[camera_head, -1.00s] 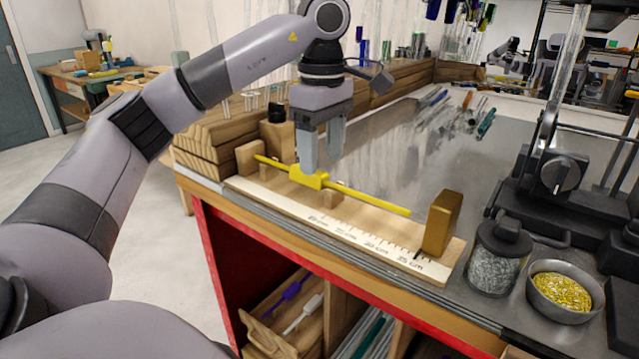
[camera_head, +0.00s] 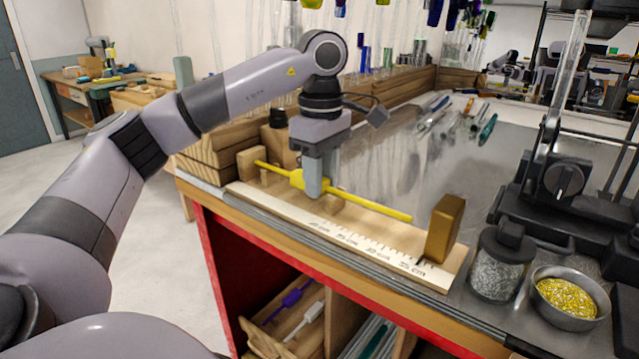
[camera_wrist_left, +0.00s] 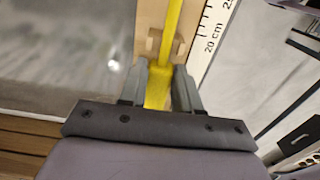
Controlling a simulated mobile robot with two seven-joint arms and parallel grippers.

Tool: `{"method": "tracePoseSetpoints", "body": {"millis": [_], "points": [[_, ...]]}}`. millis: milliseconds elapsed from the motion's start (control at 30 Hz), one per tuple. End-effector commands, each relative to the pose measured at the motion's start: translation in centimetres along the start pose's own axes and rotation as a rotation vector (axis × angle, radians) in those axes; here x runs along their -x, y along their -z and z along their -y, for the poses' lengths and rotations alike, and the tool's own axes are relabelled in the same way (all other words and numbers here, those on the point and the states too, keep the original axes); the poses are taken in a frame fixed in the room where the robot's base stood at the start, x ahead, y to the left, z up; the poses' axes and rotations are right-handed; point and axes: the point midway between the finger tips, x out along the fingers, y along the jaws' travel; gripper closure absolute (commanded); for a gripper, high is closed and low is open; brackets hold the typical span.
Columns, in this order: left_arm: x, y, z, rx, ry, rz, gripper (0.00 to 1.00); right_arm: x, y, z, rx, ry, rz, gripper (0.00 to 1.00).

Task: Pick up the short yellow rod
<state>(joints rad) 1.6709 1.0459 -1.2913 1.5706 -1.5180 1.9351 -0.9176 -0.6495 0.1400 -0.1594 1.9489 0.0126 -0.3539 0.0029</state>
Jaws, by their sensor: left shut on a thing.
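The yellow rod (camera_head: 370,204) is thin, with a thicker yellow section near its middle. It lies lengthwise over a wooden measuring jig (camera_head: 340,234) on the bench. My left gripper (camera_head: 317,190) points down and is shut on the thick section, which shows on both sides of the fingers. In the left wrist view the fingers (camera_wrist_left: 160,82) flank the thick section, and the thin rod (camera_wrist_left: 172,28) runs away toward the top. The rod appears still at the height of the jig's supports; I cannot tell whether it touches them. My right gripper is not in view.
A wooden end block (camera_head: 445,230) stands at the jig's right end. Beyond it are a jar (camera_head: 497,268) and a metal bowl of yellow grains (camera_head: 568,298). Several loose glass rods (camera_head: 462,118) lie farther back. A purple piece (camera_head: 292,297) sits on the shelf below.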

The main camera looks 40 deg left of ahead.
Motion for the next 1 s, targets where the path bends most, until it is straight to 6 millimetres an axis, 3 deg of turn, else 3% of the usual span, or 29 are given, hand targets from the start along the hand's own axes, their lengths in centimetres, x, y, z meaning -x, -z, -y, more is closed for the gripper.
{"method": "tracePoseSetpoints", "body": {"millis": [167, 367, 1000], "points": [[0.1, 0.0, 0.0, 0.000, 0.002, 0.000, 1.00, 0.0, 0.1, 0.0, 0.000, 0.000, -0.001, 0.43], [1.7, -0.1, -0.1, 0.000, -0.001, 0.001, 1.00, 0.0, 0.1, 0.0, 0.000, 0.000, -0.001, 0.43], [15.4, 0.0, -0.1, 0.001, -0.003, -0.001, 1.00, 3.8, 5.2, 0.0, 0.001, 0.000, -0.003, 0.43]]}}
